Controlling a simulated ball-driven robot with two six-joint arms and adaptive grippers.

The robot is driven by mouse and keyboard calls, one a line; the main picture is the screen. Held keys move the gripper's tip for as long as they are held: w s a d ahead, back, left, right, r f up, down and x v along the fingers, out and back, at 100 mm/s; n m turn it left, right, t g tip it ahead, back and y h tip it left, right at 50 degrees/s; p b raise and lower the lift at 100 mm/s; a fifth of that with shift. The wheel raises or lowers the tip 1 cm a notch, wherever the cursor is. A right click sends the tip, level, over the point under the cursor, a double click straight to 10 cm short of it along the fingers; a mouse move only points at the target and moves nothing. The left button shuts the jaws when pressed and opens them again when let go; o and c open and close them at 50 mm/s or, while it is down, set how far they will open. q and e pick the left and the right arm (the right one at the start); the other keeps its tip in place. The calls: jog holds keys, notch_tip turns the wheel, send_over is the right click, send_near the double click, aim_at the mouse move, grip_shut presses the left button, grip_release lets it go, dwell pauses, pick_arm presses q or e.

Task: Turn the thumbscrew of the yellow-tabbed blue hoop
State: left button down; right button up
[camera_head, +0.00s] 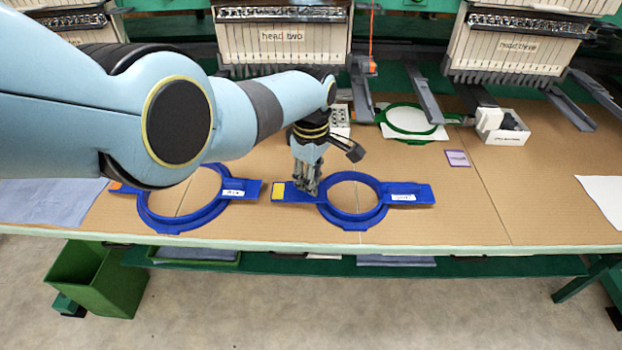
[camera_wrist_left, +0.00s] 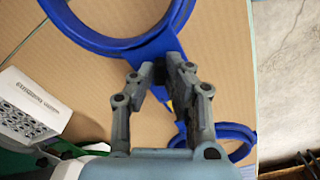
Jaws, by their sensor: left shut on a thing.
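The yellow-tabbed blue hoop (camera_head: 350,222) lies flat on the table in the head view. Its yellow tab (camera_head: 278,191) is at the left end of its left arm, and a white label is on its right arm. My left gripper (camera_head: 307,190) points down onto the left arm, between the yellow tab and the ring. In the left wrist view my left gripper (camera_wrist_left: 160,72) is shut at the hoop's arm, with the hoop's ring (camera_wrist_left: 108,42) beyond. The thumbscrew is hidden between the fingertips. A bit of yellow shows behind the fingers. My right gripper is not in view.
A second blue hoop (camera_head: 180,224) with an orange tab lies to the left, partly behind my arm. A green hoop (camera_head: 384,123) on white cloth and a white box (camera_head: 503,127) are farther back. Machine heads line the rear. The board's right front is clear.

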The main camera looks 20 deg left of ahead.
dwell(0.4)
pick_arm(q)
jog(key=c, duration=1.4)
grip_release()
jog(key=shift+o, duration=0.2)
notch_tip(320, 180, up, 12)
